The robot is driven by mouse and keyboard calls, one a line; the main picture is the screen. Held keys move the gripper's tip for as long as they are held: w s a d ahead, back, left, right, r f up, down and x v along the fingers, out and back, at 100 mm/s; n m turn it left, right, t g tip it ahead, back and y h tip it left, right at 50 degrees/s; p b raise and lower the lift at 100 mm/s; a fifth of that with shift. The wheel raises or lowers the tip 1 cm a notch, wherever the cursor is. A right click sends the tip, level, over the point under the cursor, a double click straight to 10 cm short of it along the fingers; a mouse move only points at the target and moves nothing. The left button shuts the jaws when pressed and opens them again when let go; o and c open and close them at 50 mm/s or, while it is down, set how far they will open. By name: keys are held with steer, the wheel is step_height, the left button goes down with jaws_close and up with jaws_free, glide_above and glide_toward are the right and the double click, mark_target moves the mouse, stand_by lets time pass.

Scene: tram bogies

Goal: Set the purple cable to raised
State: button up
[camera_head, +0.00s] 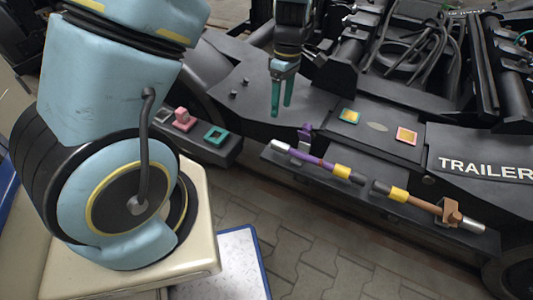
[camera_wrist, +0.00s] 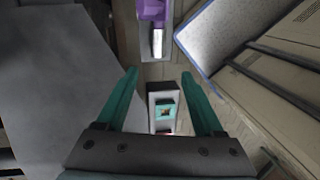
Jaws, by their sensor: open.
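The purple cable (camera_head: 308,159) lies along a dark ledge (camera_head: 375,205) on the side of the bogie. It has a silver left end and a yellow band (camera_head: 342,171). A purple bracket (camera_head: 305,131) stands at its left part. In the wrist view a purple piece (camera_wrist: 151,10) with a silver tip shows at the top edge, partly cut off. My gripper (camera_head: 281,110) is open and empty, pointing down above and left of the purple bracket, apart from the cable. Its teal fingers also show in the wrist view (camera_wrist: 159,75).
A brown cable (camera_head: 424,205) with a brown bracket (camera_head: 452,213) continues the ledge's right part. A dark block with a pink piece (camera_head: 184,118) and a teal square frame (camera_head: 215,134) sits left. Coloured square plates (camera_head: 350,116) lie on the bogie top. Hoses and frames crowd the back.

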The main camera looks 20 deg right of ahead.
mark_target(281, 143)
steer(key=shift+n, duration=0.4)
steer(key=f, duration=0.4)
steer(key=s+f+b, duration=0.1)
steer(key=f, duration=0.4)
steer(key=s+f, duration=0.1)
steer(key=f, duration=0.3)
steer(key=shift+s+a+f, duration=0.1)
steer(key=shift+s+f, duration=0.05)
steer(key=shift+s, duration=0.1)
jaws_close()
stand_by(0.6)
